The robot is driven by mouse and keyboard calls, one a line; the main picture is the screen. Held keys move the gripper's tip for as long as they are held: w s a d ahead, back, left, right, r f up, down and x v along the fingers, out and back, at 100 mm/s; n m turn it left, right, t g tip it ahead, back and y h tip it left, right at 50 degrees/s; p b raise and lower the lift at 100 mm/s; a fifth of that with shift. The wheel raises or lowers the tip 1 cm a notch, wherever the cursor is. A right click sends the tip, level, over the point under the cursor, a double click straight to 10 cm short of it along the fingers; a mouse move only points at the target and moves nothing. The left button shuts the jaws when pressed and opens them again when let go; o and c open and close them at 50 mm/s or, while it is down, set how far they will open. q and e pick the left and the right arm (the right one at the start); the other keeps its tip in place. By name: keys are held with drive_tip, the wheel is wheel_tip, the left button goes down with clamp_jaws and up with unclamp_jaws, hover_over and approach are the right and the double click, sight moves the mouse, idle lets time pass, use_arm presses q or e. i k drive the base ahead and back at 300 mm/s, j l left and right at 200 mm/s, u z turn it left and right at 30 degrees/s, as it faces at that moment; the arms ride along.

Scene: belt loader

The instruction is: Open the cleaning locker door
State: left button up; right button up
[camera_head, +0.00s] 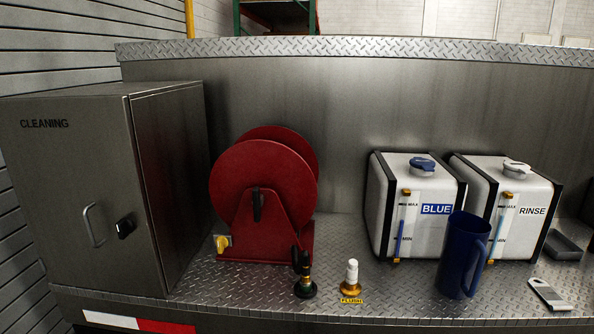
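The cleaning locker (170,180) is a grey metal box at the left of the steel deck. Its front door (70,180) carries the word CLEANING and looks shut. A curved metal handle (93,225) sits low on the right part of the door. A small black latch (125,227) is just right of the handle, near the door's right edge. Neither of my grippers shows in the head view.
A red hose reel (262,195) stands right of the locker. A black-knobbed valve (304,275) and a white-topped fitting (351,280) are in front. BLUE (412,195) and RINSE (515,195) tanks, a blue jug (462,255) and a scoop (548,293) are to the right.

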sight(72, 165)
drive_tip(key=u, duration=1.25)
